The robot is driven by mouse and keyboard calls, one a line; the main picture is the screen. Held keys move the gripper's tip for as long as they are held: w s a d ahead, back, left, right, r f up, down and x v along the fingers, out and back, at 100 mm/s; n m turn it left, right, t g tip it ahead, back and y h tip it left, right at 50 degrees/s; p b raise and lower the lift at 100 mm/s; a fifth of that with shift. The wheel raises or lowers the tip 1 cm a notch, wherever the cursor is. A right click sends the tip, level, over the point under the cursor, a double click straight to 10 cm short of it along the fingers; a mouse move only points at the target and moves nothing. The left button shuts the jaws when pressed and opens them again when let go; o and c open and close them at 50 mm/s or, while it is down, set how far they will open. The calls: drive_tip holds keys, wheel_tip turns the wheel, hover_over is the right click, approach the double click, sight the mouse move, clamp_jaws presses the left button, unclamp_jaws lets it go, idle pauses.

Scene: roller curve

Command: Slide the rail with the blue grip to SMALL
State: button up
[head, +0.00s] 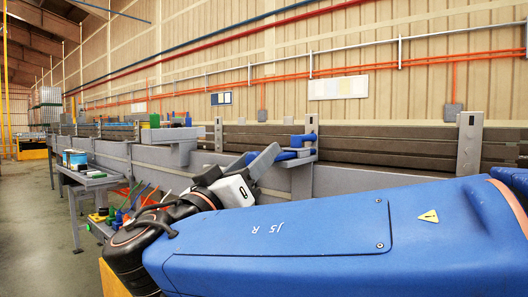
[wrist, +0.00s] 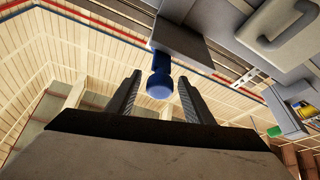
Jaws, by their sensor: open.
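The blue grip (wrist: 160,82) is a short blue rod with a rounded end, below a grey block (wrist: 190,32) in the wrist view. My gripper (wrist: 159,92) is open, with one dark finger on each side of the grip in the wrist view. Gaps show on both sides, and I cannot tell how deep the grip sits between the fingers. My arm hides part of the rail in the head view. No SMALL mark is readable.
A long grey conveyor side (head: 345,180) runs behind my arm, with dark brown rails (head: 390,148) and another grey upright (head: 469,140). A small grey table (head: 92,178) with boxes stands at the left. Open floor (head: 35,210) lies at the far left.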

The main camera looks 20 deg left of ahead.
drive_tip(key=shift+x, duration=1.65)
drive_tip(key=shift+c, duration=0.2)
clamp_jaws()
drive_tip(key=shift+w+d, duration=0.3)
drive_tip(key=shift+w, duration=0.4)
drive_tip(key=shift+w+d, duration=0.3)
drive_tip(key=shift+w, duration=0.35)
drive_tip(key=shift+o, duration=0.2)
unclamp_jaws()
drive_tip(key=shift+w, duration=0.15)
drive_tip(key=v, duration=1.7)
